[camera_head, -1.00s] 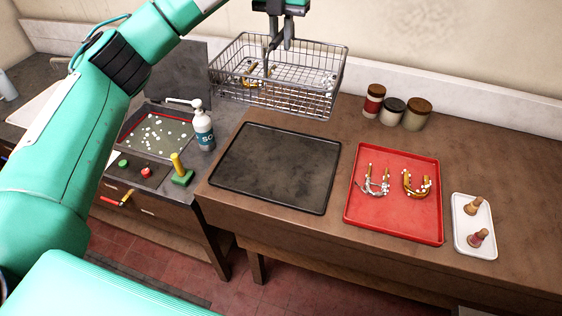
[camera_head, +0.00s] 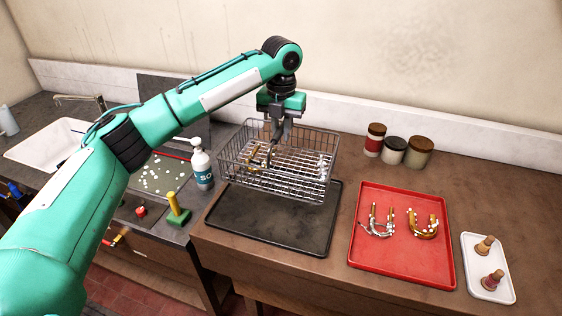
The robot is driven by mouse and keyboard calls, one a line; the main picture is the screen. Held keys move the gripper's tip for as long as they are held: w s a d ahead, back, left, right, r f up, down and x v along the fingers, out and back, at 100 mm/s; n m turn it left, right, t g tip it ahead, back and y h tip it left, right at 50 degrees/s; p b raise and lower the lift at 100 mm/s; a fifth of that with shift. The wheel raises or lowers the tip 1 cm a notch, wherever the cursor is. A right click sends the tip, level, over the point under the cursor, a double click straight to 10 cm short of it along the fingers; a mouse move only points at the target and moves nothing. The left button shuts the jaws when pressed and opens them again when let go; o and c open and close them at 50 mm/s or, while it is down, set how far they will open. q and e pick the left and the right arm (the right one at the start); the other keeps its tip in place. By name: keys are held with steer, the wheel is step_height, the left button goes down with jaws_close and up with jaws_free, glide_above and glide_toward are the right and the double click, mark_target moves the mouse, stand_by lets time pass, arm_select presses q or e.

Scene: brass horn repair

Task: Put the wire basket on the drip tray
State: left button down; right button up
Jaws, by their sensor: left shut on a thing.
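The wire basket (camera_head: 290,182) hangs from my left gripper (camera_head: 275,142), which is shut on it, probably by its middle handle. Brass-coloured parts lie inside the basket at its left. The black drip tray (camera_head: 235,217) lies flat on the brown wooden worktop. The basket appears over the back part of the tray, and the tray's front and left edges show. I cannot tell for certain whether the basket's bottom touches the tray. My right gripper is not in view.
A red tray (camera_head: 400,258) with two curved parts is right of the drip tray. A white tray (camera_head: 487,280) holds two small pegs. Several jars (camera_head: 394,150) stand behind. A bottle (camera_head: 202,164) and a yellow-handled green block (camera_head: 177,210) stand left. A sink (camera_head: 50,143) is far left.

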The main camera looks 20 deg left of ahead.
arm_select(q)
steer(key=p, duration=0.2)
glide_above(282, 167)
step_height(282, 167, down, 6)
steer(key=shift+a+f, duration=0.1)
step_height(282, 167, down, 4)
steer(key=shift+f+p, duration=0.1)
steer(key=shift+p, duration=0.3)
steer(key=c, duration=1.4)
jaws_free()
steer(key=shift+r, duration=0.25)
step_height(282, 167, up, 10)
steer(key=b, duration=0.4)
steer(key=shift+r, duration=0.2)
steer(key=shift+r+b, duration=0.3)
steer(key=shift+r, duration=0.25)
